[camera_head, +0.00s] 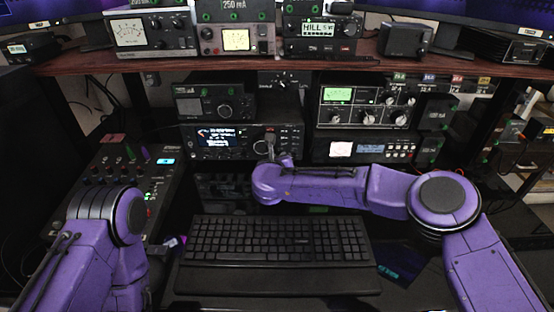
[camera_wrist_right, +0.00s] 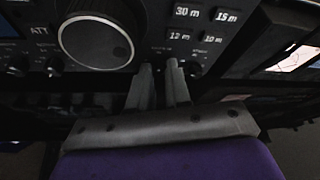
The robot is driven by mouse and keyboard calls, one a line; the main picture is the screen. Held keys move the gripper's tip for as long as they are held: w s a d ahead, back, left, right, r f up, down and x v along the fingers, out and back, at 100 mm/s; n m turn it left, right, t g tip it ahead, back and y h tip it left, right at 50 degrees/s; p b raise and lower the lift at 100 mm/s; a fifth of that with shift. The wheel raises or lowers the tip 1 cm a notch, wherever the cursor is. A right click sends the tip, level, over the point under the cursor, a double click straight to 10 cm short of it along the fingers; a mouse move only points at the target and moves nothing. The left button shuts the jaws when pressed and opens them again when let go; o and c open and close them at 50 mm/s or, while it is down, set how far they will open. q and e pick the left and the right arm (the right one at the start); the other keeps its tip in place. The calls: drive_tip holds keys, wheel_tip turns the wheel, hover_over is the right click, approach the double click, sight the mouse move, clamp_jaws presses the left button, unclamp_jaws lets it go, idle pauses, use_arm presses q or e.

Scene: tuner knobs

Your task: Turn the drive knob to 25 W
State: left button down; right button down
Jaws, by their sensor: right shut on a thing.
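A black radio (camera_head: 240,150) with a lit blue-and-white display (camera_head: 215,137) stands under the shelf. My right gripper (camera_head: 270,137) reaches its front panel, just right of the big tuning dial. In the right wrist view, my right gripper (camera_wrist_right: 159,68) has both fingers close together at the panel, shut on a small knob that they mostly hide. The label above the fingers is too small to read. The big dial (camera_wrist_right: 97,40) is left of them and another small knob (camera_wrist_right: 193,68) is just right. My left arm shows at the left; its gripper is not visible.
A black keyboard (camera_head: 275,240) lies on the desk below my right arm. A mixer-like panel (camera_head: 130,165) is by my left arm. More radio units (camera_head: 362,107) stand to the right. A wooden shelf (camera_head: 160,64) with meters crosses above.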

drive_tip(key=n+h, duration=0.2)
drive_tip(key=n, duration=0.1)
drive_tip(key=shift+a+f+t+b, duration=0.2)
drive_tip(key=shift+a+t+b, duration=0.1)
drive_tip(key=shift+b, duration=0.1)
drive_tip(key=shift+s+a+f+n+t+h+b, duration=0.15)
drive_tip(key=shift+n+h+b, duration=0.25)
drive_tip(key=shift+n, duration=0.4)
drive_tip(key=shift+w+d+n+t+h+b, duration=0.1)
drive_tip(key=shift+n+t+h+b, duration=0.1)
drive_tip(key=shift+n+h, duration=0.45)
drive_tip(key=shift+n, duration=0.35)
drive_tip(key=c, duration=1.3)
unclamp_jaws()
drive_tip(key=shift+o, duration=1.1)
drive_tip(key=shift+s, duration=0.1)
drive_tip(key=v, duration=1)
drive_tip(key=shift+s, duration=0.25)
